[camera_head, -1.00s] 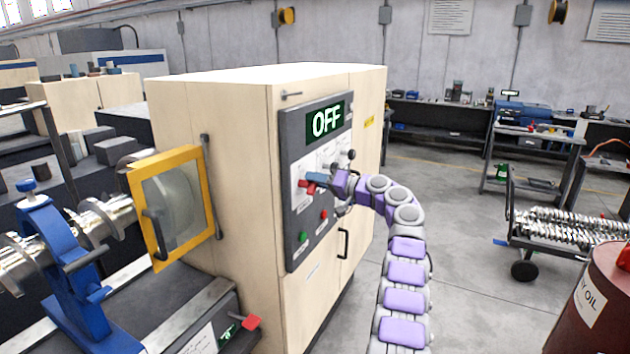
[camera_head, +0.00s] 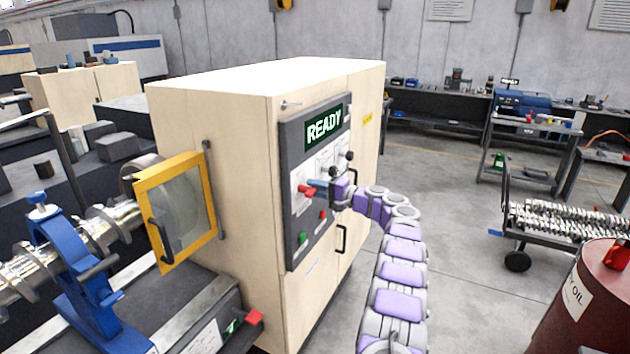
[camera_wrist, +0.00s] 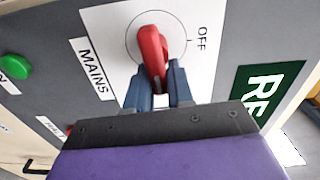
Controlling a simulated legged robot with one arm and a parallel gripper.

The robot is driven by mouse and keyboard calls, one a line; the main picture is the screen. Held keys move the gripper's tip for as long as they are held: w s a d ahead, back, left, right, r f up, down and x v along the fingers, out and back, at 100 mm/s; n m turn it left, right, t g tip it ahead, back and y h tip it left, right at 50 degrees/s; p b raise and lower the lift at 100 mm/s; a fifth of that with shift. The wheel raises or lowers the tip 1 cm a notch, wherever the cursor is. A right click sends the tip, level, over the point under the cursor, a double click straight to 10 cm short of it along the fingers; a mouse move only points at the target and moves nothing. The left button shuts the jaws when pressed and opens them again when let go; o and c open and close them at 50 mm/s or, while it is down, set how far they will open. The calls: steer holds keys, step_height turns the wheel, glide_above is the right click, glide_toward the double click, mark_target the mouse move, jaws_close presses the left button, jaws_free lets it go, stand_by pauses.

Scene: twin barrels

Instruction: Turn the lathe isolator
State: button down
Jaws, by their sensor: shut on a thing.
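The lathe isolator is a red handle (camera_wrist: 152,50) on a white plate marked MAINS and OFF; in the wrist view it points away from the OFF mark. It also shows in the head view (camera_head: 305,191) on the grey control panel (camera_head: 290,160) of the cream cabinet. My gripper (camera_wrist: 158,75) has its blue fingers shut on the red handle, one on each side. In the head view my gripper (camera_head: 318,187) reaches the panel from the right.
A green button (camera_head: 302,238) and a red button (camera_head: 322,215) sit below the isolator. A red oil drum (camera_head: 600,305) and a cart of metal shafts (camera_head: 565,222) stand at the right. Grey floor is open between.

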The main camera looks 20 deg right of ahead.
steer(key=shift+d+f+m+p, duration=0.1)
steer(key=shift+f+m+p, duration=0.15)
steer(key=shift+m+p, duration=0.2)
steer(key=c, duration=1.4)
jaws_free()
steer(key=o, duration=0.3)
steer(key=shift+w+d, duration=0.15)
steer(key=shift+s, duration=0.2)
steer(key=shift+s+d, duration=0.2)
steer(key=shift+s, duration=0.05)
steer(key=v, duration=1.6)
steer(key=shift+s+d+f, duration=0.15)
steer(key=shift+d, duration=0.25)
